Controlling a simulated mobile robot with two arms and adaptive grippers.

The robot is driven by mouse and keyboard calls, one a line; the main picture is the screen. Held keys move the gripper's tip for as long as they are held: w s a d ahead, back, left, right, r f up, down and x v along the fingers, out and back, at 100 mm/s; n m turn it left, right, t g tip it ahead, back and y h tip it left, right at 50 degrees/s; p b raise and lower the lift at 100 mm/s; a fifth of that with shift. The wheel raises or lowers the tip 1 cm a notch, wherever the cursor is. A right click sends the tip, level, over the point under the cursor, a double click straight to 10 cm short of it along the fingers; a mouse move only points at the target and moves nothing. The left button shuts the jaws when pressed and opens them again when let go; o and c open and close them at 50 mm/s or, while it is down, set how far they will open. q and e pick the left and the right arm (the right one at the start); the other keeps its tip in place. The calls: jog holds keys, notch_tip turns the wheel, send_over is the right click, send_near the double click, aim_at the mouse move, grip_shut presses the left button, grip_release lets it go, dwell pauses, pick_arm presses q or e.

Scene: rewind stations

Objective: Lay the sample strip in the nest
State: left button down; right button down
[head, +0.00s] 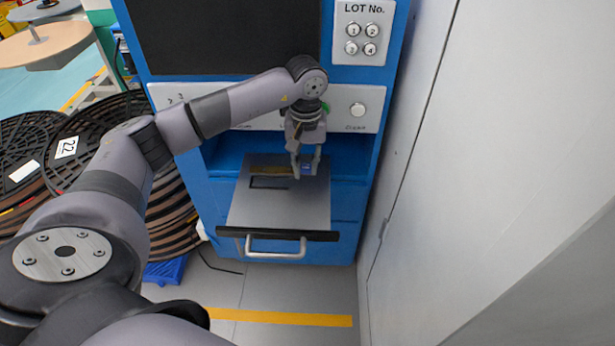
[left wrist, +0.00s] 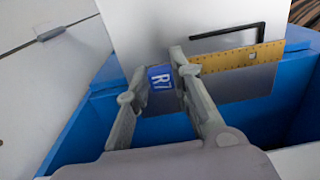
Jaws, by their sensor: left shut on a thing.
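My left gripper (head: 306,172) reaches down over the pulled-out grey drawer (head: 300,211) of the blue machine. It is shut on the sample strip (left wrist: 237,62), at its blue end tag marked R7 (left wrist: 160,78). The strip is yellow with small marks and points left from the gripper in the head view (head: 268,170). The nest, a dark-edged long recess (head: 269,184) in the drawer plate, lies just in front of the strip, and its dark edge shows in the left wrist view (left wrist: 228,36). Strip and nest look roughly parallel, with the strip beside the recess. Its height above the plate is unclear.
The drawer has a dark front edge with a pale handle (head: 276,254). A light wall (head: 480,170) stands close on the right. Large dark reels (head: 167,200) stand at the left. A button panel (head: 361,32) is above.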

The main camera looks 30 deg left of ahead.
aim_at(307, 173)
pick_arm(q)
jog(key=shift+f, duration=0.6)
notch_tip(307, 173, down, 3)
jog(key=shift+f, duration=0.1)
jog(key=shift+w+d+f, duration=0.1)
jog(key=shift+w+f, duration=0.05)
jog(key=shift+f, duration=0.05)
jog(key=shift+b, duration=0.3)
jog(key=c, duration=1.4)
grip_release()
pick_arm(e)
jog(key=shift+w+r, duration=0.2)
jog(key=shift+r, duration=0.4)
jog(key=shift+w+r, duration=0.15)
jog(key=shift+r, duration=0.45)
jog(key=shift+w, duration=0.15)
pick_arm(q)
notch_tip(307, 173, up, 12)
jog(key=shift+r+p, duration=0.1)
jog(key=shift+p, duration=0.6)
pick_arm(e)
jog(key=f, duration=0.1)
jog(key=s+f, duration=0.1)
jog(key=f, duration=0.2)
jog(key=shift+s, duration=0.4)
